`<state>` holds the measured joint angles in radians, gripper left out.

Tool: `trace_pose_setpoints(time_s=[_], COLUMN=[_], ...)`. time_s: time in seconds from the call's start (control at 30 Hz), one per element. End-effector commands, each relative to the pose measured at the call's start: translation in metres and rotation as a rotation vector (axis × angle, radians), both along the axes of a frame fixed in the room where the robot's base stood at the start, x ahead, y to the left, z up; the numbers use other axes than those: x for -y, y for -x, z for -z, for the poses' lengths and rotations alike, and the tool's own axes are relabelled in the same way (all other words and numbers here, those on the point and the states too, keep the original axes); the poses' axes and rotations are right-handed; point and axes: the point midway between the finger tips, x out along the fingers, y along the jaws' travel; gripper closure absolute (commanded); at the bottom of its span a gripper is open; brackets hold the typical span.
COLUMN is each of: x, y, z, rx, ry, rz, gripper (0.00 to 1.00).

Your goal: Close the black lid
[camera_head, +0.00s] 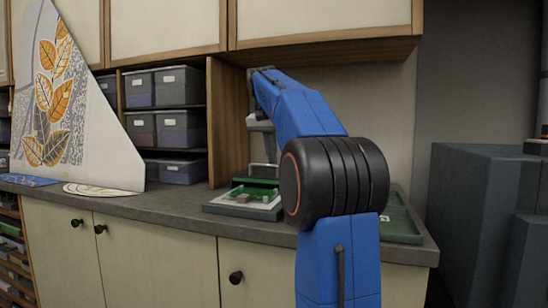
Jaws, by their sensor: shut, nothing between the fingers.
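A low grey case (243,211) with a green inside stands on the counter, left of my black arm joint. Small pale and green pieces lie in it. A dark strip (256,181) runs along its back and may be part of the black lid; I cannot make out the lid clearly or its angle. My arm reaches over from the right, and my gripper (265,172) hangs down just above the back of the case. It is small here and looks shut and empty. I cannot tell whether it touches the lid. My arm hides the case's right side.
A dark green tray (402,222) lies on the counter (160,204) at the right, partly behind my arm. A tall white panel with orange leaves (72,105) leans at the left. Shelves hold grey bins (180,130). Cabinets (320,28) hang above.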

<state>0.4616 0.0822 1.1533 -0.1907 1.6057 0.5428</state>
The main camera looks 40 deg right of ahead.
Motion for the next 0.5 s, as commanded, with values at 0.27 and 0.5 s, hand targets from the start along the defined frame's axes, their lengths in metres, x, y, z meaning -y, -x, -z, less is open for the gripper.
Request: trace_pose_setpoints(time_s=[0.27, 0.5], x=[-0.059, -0.109], y=[0.034, 0.064], z=[-0.001, 0.000], rx=[0.001, 0.000], ry=[-0.001, -0.001], rz=[-0.006, -0.005], gripper=[1.00, 1.00])
